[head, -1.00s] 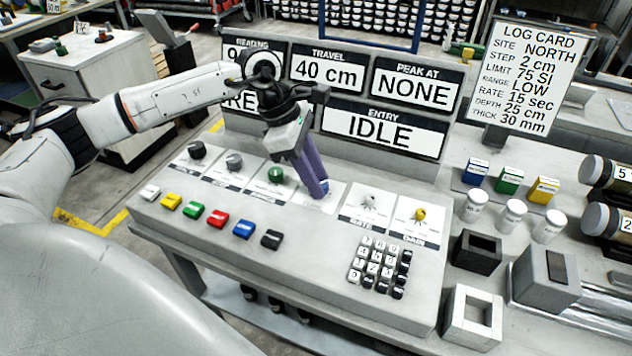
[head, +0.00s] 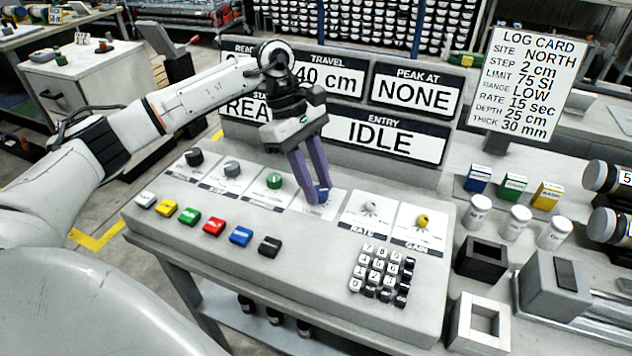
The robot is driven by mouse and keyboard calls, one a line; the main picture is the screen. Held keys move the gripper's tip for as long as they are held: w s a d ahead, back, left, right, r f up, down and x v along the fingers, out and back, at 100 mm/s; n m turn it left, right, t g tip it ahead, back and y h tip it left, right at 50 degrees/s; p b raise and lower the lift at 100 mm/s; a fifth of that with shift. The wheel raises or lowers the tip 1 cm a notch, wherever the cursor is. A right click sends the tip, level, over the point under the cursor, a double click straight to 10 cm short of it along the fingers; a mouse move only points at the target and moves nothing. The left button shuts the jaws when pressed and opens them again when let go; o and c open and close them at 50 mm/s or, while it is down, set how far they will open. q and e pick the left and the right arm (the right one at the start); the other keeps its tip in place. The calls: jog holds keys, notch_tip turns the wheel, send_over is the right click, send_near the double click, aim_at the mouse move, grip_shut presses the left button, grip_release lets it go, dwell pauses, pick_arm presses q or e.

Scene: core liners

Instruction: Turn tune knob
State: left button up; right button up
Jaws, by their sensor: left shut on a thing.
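A row of knobs runs along the sloped console panel (head: 335,220): black (head: 194,157), grey (head: 232,169), green (head: 274,180), blue, then a light one (head: 369,208) above the label RATE and a yellow one (head: 422,221) above GAIN. My left gripper (head: 316,199), with purple fingers, reaches down from above and is shut on the blue knob (head: 322,192). The fingers partly cover this knob, and its label cannot be read. No other label clearly reads tune. My right gripper is not in view.
Coloured buttons (head: 214,227) line the front edge and a keypad (head: 381,273) sits at the right. Display panels (head: 384,134) stand behind, reading TRAVEL 40 cm, PEAK AT NONE and ENTRY IDLE. A log card (head: 529,80), small boxes and white jars (head: 518,219) stand to the right.

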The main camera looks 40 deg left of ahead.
pick_arm(q)
jog(key=o, duration=1.1)
jog(key=shift+c, duration=0.2)
jog(key=v, duration=1)
jog(key=shift+r, duration=0.2)
jog(key=shift+s+f, duration=0.1)
jog(key=shift+s, duration=0.05)
